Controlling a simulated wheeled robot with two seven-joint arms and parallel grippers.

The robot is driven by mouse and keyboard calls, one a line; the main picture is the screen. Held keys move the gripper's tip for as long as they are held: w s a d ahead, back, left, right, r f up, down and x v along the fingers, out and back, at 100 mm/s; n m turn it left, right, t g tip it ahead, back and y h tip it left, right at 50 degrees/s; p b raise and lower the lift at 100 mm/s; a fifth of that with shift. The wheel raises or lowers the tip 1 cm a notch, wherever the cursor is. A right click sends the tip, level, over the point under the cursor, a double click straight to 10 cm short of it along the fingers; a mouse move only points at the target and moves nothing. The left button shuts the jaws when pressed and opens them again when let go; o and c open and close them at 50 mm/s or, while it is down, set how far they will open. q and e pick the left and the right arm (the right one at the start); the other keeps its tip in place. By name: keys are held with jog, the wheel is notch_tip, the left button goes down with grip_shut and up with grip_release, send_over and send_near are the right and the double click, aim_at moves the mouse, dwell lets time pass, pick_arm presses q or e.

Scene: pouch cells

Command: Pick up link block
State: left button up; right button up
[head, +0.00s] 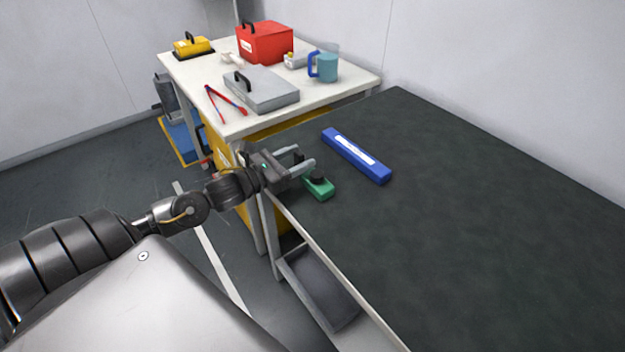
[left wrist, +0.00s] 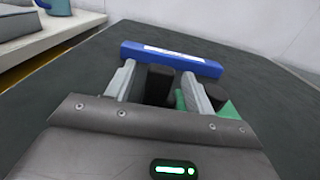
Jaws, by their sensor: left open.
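Two pieces lie on the dark tabletop, and I cannot tell for sure which is called the link block. A small green block (head: 319,189) with a black knob lies near the left edge of the table. A long blue bar (head: 356,155) with a white label lies farther in. My left gripper (head: 305,160) is open and empty, beside and apparently above the green block. In the left wrist view, the right finger partly hides the green block (left wrist: 229,111). The blue bar (left wrist: 172,60) lies beyond the fingertips (left wrist: 160,75). My right gripper is not in view.
A white table (head: 190,88) behind holds a red box (head: 265,43), a grey case (head: 261,91), red-handled pliers (head: 226,102), a blue-handled jug (head: 326,67) and a yellow case (head: 193,47). A grey bin (head: 318,288) sits below the dark table's left edge. The dark tabletop (head: 470,220) is clear to the right.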

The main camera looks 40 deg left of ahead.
pick_arm(q)
jog(key=shift+x, duration=1.4)
pick_arm(e)
jog(key=shift+w+a+r, duration=0.2)
jog(key=shift+w, duration=0.1)
pick_arm(q)
jog(key=c, duration=1.1)
